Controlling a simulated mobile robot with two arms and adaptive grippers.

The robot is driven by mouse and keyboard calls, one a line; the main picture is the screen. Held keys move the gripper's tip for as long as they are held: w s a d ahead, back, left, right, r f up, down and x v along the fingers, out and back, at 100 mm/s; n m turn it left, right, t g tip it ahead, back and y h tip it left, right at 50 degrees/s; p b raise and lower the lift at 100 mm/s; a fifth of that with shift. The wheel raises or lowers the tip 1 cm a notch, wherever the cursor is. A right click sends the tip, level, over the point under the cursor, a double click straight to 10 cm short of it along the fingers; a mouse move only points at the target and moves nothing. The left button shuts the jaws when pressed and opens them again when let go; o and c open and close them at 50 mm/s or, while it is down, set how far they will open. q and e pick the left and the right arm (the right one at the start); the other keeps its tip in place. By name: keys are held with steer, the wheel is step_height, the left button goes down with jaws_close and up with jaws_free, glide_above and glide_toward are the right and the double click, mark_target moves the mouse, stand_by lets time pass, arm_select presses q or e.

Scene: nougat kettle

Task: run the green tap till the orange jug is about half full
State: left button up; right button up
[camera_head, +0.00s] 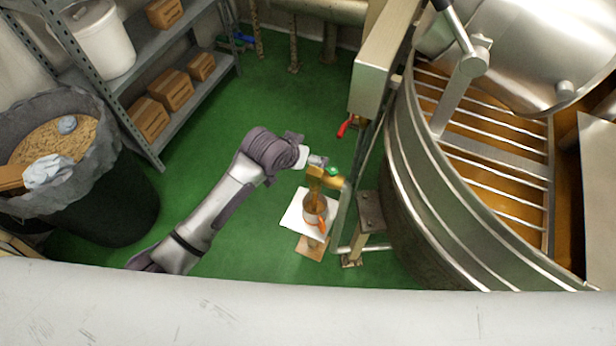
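The green tap (333,170) has a brass body and a small green handle, at the lower left side of the big kettle. The orange jug (321,223) stands upright under the brass spout on a white board, with its orange handle towards the lower right. Its inside looks brownish, but I cannot make out the level. I cannot tell whether liquid is running from the spout. My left gripper (319,161) is at the green handle, just to its upper left. Its fingers are too small to tell open from shut. My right gripper is not in view.
The white board (291,217) rests on a low wooden stand. A red tap handle (346,125) sits farther up the frame. The large steel kettle (420,190) fills the right. A black bin (115,205) and metal shelves (185,95) stand left. Green floor (255,100) is clear between.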

arm_select(q)
step_height(320, 180, down, 8)
steer(key=s+t+h+b, duration=0.3)
steer(key=t+b, duration=0.2)
steer(key=b, duration=0.1)
steer(key=s+a+t+b, duration=0.5)
steer(key=x, duration=1.3)
steer(key=shift+w+a+r+p, duration=0.2)
steer(key=shift+w+p, duration=0.1)
steer(key=shift+w, duration=0.15)
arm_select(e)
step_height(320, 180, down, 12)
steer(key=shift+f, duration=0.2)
arm_select(q)
steer(key=c, duration=1.7)
steer(key=shift+a, duration=0.1)
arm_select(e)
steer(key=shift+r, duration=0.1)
